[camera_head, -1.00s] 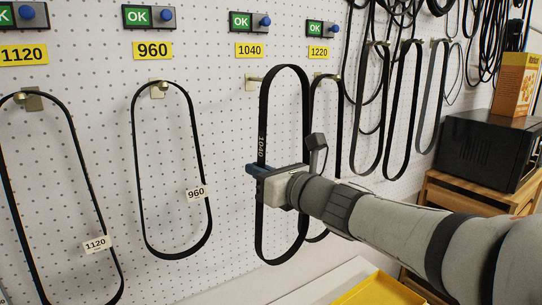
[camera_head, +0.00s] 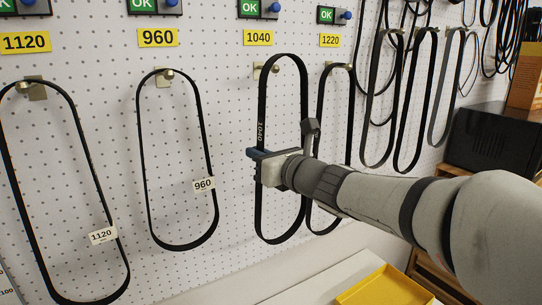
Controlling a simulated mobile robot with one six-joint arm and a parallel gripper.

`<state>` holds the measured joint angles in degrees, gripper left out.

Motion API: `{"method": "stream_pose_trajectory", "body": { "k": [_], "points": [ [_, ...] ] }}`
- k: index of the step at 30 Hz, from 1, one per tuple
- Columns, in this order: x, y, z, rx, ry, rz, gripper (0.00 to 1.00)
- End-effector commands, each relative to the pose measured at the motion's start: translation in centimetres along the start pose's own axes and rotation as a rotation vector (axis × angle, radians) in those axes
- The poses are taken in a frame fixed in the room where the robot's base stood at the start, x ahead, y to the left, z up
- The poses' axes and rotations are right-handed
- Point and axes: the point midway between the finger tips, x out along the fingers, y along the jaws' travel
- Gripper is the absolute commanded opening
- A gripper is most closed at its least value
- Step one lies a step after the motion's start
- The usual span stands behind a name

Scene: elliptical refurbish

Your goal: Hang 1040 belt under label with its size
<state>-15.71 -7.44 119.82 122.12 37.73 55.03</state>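The 1040 belt (camera_head: 261,105) is a black loop with "1040" printed in white on its left side. It hangs upright in front of the pegboard under the yellow 1040 label (camera_head: 258,37). Its top is at the 1040 hook (camera_head: 265,70); I cannot tell whether the hook bears its weight. My gripper (camera_head: 262,156) is at the belt's left strand, about mid-height, and appears shut on it. The fingertips are partly hidden by the belt and the gripper body.
The 1120 belt (camera_head: 82,147) and 960 belt (camera_head: 201,125) hang at left. Another belt (camera_head: 351,110) hangs under the 1220 label (camera_head: 330,41), close on the right. A yellow tray (camera_head: 385,290) lies below; a black box (camera_head: 488,140) stands at right.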

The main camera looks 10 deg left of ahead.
Motion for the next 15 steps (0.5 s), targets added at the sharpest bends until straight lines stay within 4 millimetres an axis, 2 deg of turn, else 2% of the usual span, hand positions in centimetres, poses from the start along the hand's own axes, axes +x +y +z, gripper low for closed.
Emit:
{"method": "stream_pose_trajectory", "body": {
  "k": [15],
  "points": [
    [3.1,-0.5,-0.1,0.001,0.000,0.002,0.00]
  ]
}}
